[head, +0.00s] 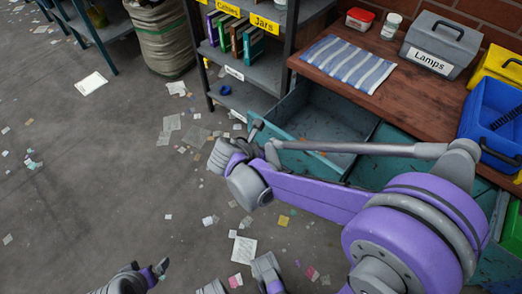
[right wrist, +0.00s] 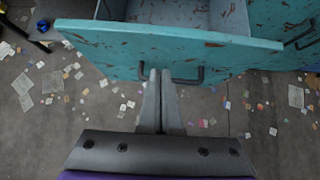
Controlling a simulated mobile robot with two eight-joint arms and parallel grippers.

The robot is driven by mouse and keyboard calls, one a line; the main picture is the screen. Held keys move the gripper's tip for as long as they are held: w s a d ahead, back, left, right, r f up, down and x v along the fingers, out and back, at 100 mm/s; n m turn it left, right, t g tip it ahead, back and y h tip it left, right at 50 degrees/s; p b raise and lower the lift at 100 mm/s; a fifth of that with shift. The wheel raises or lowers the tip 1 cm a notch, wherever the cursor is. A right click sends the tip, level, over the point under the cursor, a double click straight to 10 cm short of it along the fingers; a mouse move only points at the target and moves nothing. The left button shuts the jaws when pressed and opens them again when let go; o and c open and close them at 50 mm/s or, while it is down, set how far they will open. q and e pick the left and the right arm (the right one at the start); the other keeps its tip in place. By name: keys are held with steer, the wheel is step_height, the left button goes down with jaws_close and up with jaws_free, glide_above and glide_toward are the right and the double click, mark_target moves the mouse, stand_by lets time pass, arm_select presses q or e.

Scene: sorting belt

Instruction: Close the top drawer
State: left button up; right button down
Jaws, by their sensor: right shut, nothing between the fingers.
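The teal, scuffed top drawer (head: 318,126) is pulled out from under the wooden worktop in the head view. It looks empty inside. In the right wrist view its front panel (right wrist: 225,45) spans the top, with a dark bar handle (right wrist: 188,80). My right gripper (right wrist: 161,72) is shut and empty, its fingertips at the handle and the panel's lower edge, covering part of the handle. I cannot tell if they touch. In the head view my right arm reaches across in front of the drawer. My left gripper (head: 160,268) is low at the bottom edge, partly cut off.
The worktop (head: 425,97) holds a striped cloth (head: 349,64), a grey Lamps box (head: 440,43), a white jar (head: 391,26) and a blue bin (head: 494,118). A shelf rack (head: 263,72) stands left of the drawer. Paper scraps litter the open floor.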

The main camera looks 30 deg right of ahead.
mark_target(285, 140)
steer(key=d, duration=0.1)
steer(key=w+d+f, duration=0.1)
steer(key=d, duration=0.1)
steer(key=w+d+f, duration=0.1)
steer(key=shift+d+b, duration=0.3)
steer(key=shift+b, duration=0.05)
steer(key=shift+w+d+r, duration=0.1)
steer(key=shift+d, duration=0.25)
steer(key=w+d, duration=0.5)
steer(key=d, duration=0.7)
steer(key=w+d, duration=0.5)
steer(key=d, duration=0.8)
steer(key=shift+w, duration=0.15)
steer(key=shift+r, duration=0.2)
